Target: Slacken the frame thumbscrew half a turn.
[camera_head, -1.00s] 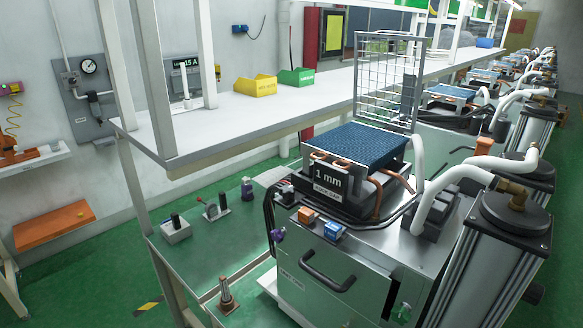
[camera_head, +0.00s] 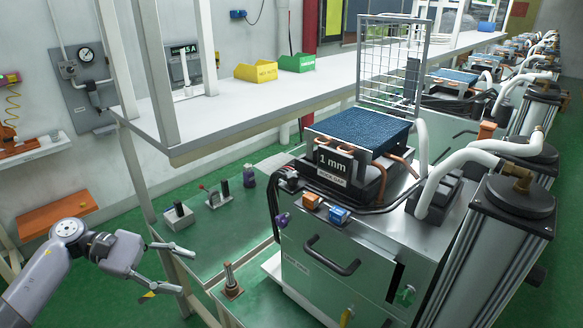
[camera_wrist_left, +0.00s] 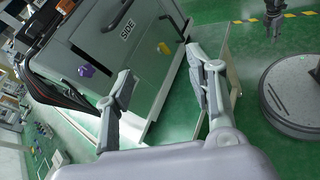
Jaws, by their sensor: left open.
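Several coloured knobs are on the nearest sieve machine (camera_head: 312,290); I cannot tell which is the frame thumbscrew. A purple knob (camera_head: 282,219) sticks out near its upper left corner and also shows in the left wrist view (camera_wrist_left: 86,71). A yellow knob (camera_head: 346,316) is low on the front, also in the left wrist view (camera_wrist_left: 163,48). A green knob (camera_head: 405,295) is farther right. My left gripper (camera_head: 183,271) is open and empty, left of the machine and apart from it. Its fingers spread in the left wrist view (camera_wrist_left: 160,70). A dark gripper-like part (camera_wrist_left: 274,18) hangs there, too small to read.
Orange and blue switches (camera_head: 339,215) sit on the machine top by the "1 mm" sign (camera_head: 335,162). A bar handle (camera_head: 330,258) juts from its front. A low green bench (camera_head: 207,256) with a lever box stands behind my gripper. A white shelf (camera_head: 225,122) is above.

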